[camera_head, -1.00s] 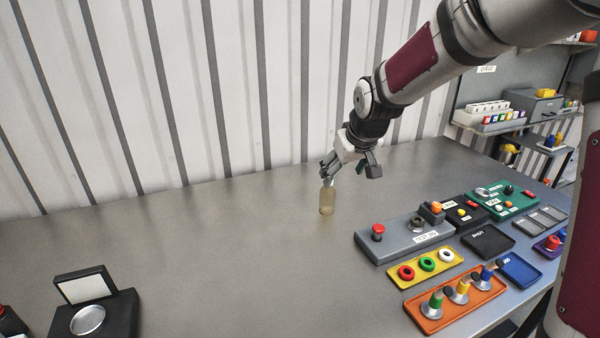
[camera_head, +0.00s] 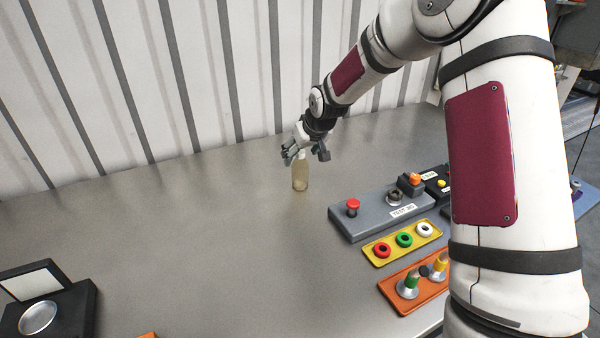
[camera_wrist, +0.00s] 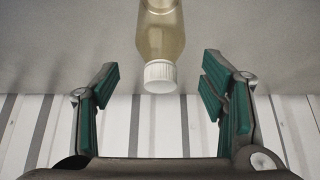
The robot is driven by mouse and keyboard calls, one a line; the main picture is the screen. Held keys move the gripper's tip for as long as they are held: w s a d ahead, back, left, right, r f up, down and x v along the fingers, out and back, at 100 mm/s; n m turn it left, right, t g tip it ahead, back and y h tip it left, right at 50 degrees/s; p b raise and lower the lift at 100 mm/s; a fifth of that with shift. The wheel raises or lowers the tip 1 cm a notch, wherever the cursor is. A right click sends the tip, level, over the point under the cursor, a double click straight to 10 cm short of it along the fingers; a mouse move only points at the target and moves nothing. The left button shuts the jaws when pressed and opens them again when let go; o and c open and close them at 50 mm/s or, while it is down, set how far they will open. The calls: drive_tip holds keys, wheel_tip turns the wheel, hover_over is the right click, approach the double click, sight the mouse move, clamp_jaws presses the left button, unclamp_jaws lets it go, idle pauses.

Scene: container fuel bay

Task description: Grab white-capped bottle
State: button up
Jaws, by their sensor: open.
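The white-capped bottle (camera_head: 300,176) is a clear, yellowish bottle that stands upright on the grey table near the corrugated wall. In the wrist view the bottle (camera_wrist: 161,35) has its white cap (camera_wrist: 160,76) toward me, centred between the finger pads with a gap on both sides. My gripper (camera_head: 306,154) is open at the top of the bottle in the head view. In the wrist view my gripper (camera_wrist: 160,95) shows both green-padded fingers spread wide, with nothing held between them. The bottle's base is outside the wrist view.
A grey panel with a red button (camera_head: 352,206) lies to the right of the bottle. Nearer are a yellow tray of rings (camera_head: 403,243) and an orange tray (camera_head: 401,299). A black scale-like device (camera_head: 75,307) stands at front left. The table's middle is clear.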

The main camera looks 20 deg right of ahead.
drive_tip(key=shift+x, duration=2.7)
drive_tip(key=shift+s, duration=0.1)
drive_tip(key=shift+c, duration=0.3)
drive_tip(key=c, duration=1.4)
